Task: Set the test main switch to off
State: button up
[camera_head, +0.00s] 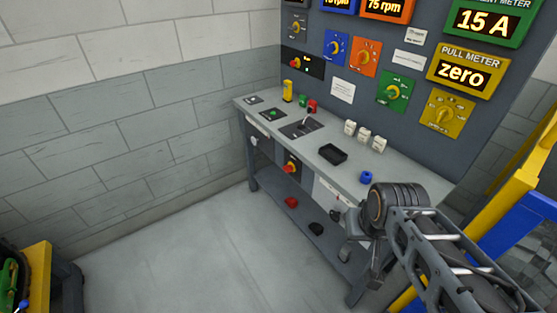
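No label reading "test main switch" is legible, so I cannot tell for sure which control it is. A red rotary switch on a yellow plate (291,167) sits on the front of the bench, below the top. Another rotary knob with yellow and red parts (300,62) is on a black strip of the wall panel. The set position of either is too small to read. My arm comes in from the lower right. My gripper (346,226) seems to be by the bench's front right, apart from both switches, partly hidden by my dark wrist; its opening is unclear.
The grey bench (340,172) carries a black tray (333,154), several white blocks and small coloured parts. The dark panel (340,60) behind holds coloured knobs and meters. A yellow and blue frame (510,200) stands right. The floor (190,250) left of the bench is clear.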

aim_at(288, 169)
jog(key=u, duration=0.6)
jog(key=i, duration=1)
jog(key=u, duration=1.2)
jog(key=i, duration=0.25)
jog(key=u, duration=0.05)
